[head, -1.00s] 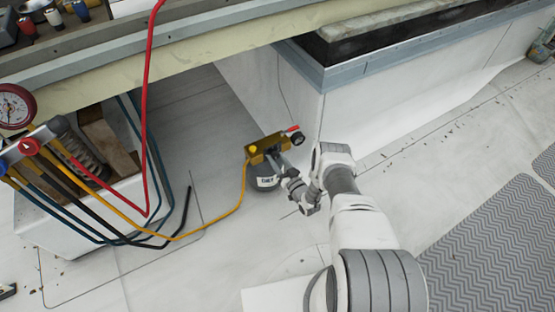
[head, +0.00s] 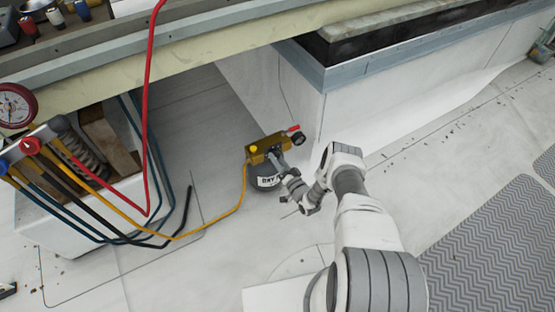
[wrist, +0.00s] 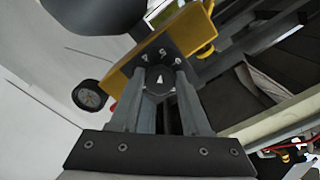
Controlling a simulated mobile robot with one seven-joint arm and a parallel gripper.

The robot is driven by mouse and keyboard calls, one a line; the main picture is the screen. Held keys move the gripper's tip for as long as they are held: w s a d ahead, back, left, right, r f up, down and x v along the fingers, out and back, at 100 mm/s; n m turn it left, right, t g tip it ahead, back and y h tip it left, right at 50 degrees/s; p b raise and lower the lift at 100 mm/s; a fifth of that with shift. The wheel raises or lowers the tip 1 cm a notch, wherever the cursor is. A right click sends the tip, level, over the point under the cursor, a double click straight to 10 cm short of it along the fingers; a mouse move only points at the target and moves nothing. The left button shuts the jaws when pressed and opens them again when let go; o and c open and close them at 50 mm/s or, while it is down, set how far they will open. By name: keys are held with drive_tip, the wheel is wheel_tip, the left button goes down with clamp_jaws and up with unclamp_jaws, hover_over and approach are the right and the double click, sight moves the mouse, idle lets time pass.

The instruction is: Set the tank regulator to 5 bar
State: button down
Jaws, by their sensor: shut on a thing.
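The dark tank (head: 267,176), with a white label, stands on the floor below the roof unit's corner. Its brass regulator (head: 264,147) sits on top and also shows in the wrist view (wrist: 120,78). My gripper (wrist: 160,80) is shut on the dark regulator knob (wrist: 158,84), one finger on each side. A white arrow on the knob points up in the picture, roughly at the middle figure, which looks like 5, between 4 and 6. A small black gauge (wrist: 89,95) is left of the knob; its reading is too small to tell.
A yellow hose (head: 243,190) runs from the regulator to the manifold at left, where a red hose (head: 146,120) also hangs. A red lever (head: 293,128) is beside the regulator. Open floor and a grey mat (head: 500,235) lie to the right.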

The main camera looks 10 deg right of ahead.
drive_tip(key=shift+c, duration=2)
unclamp_jaws()
drive_tip(key=shift+s, duration=0.25)
